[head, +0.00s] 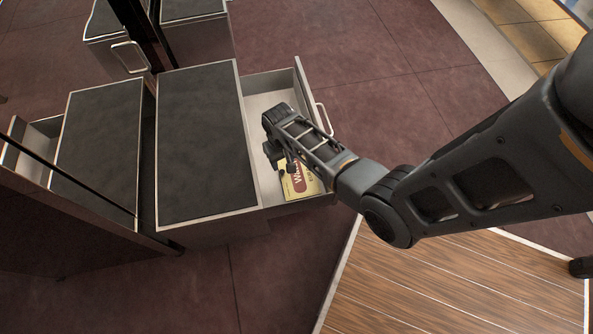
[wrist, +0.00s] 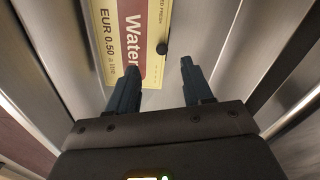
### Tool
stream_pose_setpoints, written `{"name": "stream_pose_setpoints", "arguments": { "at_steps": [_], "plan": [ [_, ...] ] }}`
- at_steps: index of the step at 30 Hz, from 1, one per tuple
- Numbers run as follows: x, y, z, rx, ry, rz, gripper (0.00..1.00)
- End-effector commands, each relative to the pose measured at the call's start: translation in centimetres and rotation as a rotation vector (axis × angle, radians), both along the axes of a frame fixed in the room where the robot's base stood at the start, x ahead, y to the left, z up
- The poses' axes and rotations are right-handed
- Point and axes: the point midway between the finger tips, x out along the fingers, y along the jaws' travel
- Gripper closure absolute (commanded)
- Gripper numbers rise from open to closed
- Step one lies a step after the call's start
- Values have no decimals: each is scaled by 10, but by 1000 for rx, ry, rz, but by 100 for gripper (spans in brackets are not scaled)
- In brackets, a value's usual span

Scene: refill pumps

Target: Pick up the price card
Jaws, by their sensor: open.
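The price card (head: 301,181) is yellow with a dark red panel and lies inside an open drawer, partly hidden under my gripper in the head view. In the wrist view the card (wrist: 101,45) reads "Water" and "EUR 0.50", with a small dark round knob or spot at its right part. My gripper (wrist: 160,72) is open and empty, its two fingers apart over the drawer. The left fingertip overlaps the card in the picture; the right fingertip is just to the right of it. I cannot tell whether the fingers touch the card.
The open drawer (head: 259,105) has light walls close around my gripper and a handle (head: 324,118) on its right front. A dark-topped cabinet (head: 200,145) stands to its left. A wooden surface (head: 440,285) lies at the lower right. Open floor (head: 385,60) is beyond the drawer.

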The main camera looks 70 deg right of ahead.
Motion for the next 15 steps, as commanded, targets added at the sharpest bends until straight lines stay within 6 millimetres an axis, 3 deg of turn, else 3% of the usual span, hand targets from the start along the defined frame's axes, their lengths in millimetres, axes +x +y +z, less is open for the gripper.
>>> {"name": "stream_pose_setpoints", "arguments": {
  "at_steps": [15],
  "plan": [
    [6,-3,-40,19,24,-14,50]
  ]
}}
